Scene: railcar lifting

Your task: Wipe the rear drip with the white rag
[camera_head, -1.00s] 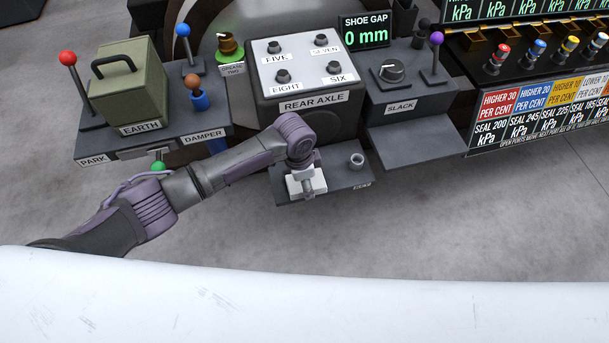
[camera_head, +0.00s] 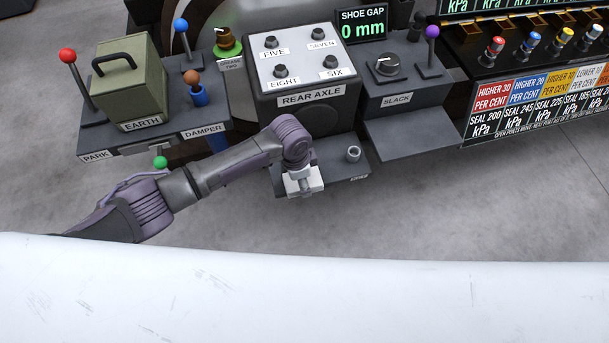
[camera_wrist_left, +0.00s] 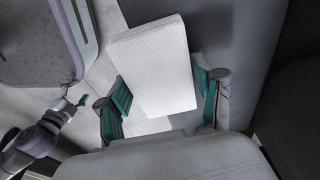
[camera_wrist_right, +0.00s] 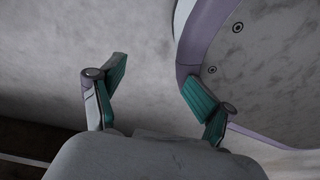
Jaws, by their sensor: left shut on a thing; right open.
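The white rag (camera_wrist_left: 152,62) is a folded, textured pad between the green-tipped fingers of my left gripper (camera_wrist_left: 162,88), which is shut on it. In the head view the rag (camera_head: 314,181) shows under my left gripper (camera_head: 303,184), over the front left part of the low dark shelf (camera_head: 340,170) below the REAR AXLE box (camera_head: 310,98). I cannot tell whether the rag touches the shelf. No drip can be made out; the arm and rag hide part of the shelf. My right gripper (camera_wrist_right: 155,82) is open and empty, outside the head view.
A grey ring fitting (camera_head: 353,154) stands on the shelf, right of the rag. The EARTH box (camera_head: 128,85) and several levers are at left. The SLACK knob unit (camera_head: 395,90) is at right. Bare floor (camera_head: 450,215) lies in front.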

